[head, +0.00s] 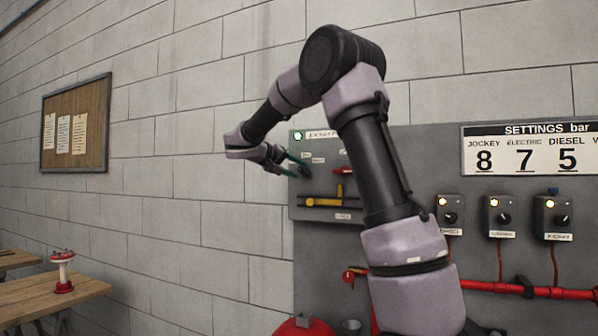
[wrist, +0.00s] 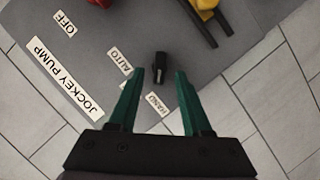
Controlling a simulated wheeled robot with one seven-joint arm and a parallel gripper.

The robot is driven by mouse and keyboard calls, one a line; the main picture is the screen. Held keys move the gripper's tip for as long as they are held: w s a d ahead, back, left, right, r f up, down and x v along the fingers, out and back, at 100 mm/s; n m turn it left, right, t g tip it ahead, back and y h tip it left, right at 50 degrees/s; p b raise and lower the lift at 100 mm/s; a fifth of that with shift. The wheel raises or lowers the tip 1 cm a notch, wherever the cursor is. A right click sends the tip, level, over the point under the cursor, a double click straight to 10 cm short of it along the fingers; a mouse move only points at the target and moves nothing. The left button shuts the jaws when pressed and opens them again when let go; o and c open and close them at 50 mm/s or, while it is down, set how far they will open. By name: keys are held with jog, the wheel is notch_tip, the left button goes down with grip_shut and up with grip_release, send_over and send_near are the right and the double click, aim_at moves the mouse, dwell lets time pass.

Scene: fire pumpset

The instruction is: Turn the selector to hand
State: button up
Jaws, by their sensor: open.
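The selector (wrist: 160,68) is a small black knob on the grey jockey pump panel, seen in the wrist view. A pale mark shows on its lower part, on the side of the HAND label (wrist: 157,104). The AUTO label (wrist: 119,61) and OFF label (wrist: 65,24) lie to its left. My gripper (wrist: 160,72) has two green fingers, open, with the tips on either side of the knob in the picture. I see a gap on both sides; the depth between tips and knob is unclear. In the head view my gripper (head: 303,169) is at the panel's left part.
The jockey pump panel (head: 320,210) also carries a yellow-handled switch (head: 325,202) and a red part (wrist: 103,2). Further right are small control boxes (head: 503,217) and a red pipe (head: 500,287). A wooden table (head: 40,300) stands at the lower left.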

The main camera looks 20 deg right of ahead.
jog(key=v, duration=0.9)
jog(key=shift+d, duration=0.1)
jog(key=s+d+f+g+y, duration=0.1)
jog(key=s+d+f+y, duration=0.25)
jog(key=s, duration=0.45)
jog(key=s+d+f+g+y, duration=0.2)
jog(key=s+d+f+y, duration=0.15)
jog(key=s, duration=0.45)
jog(key=s+a+f+t+y, duration=0.1)
jog(key=s+a+f+y, duration=0.1)
jog(key=s, duration=0.3)
jog(key=s+a+f+m+t+y, duration=0.1)
jog(key=s+a+f+y, duration=0.2)
jog(key=s, duration=0.2)
jog(key=s+a+f+t+y, duration=0.1)
jog(key=s+a+f+y, duration=0.2)
jog(key=s, duration=0.2)
jog(key=shift+s, duration=0.35)
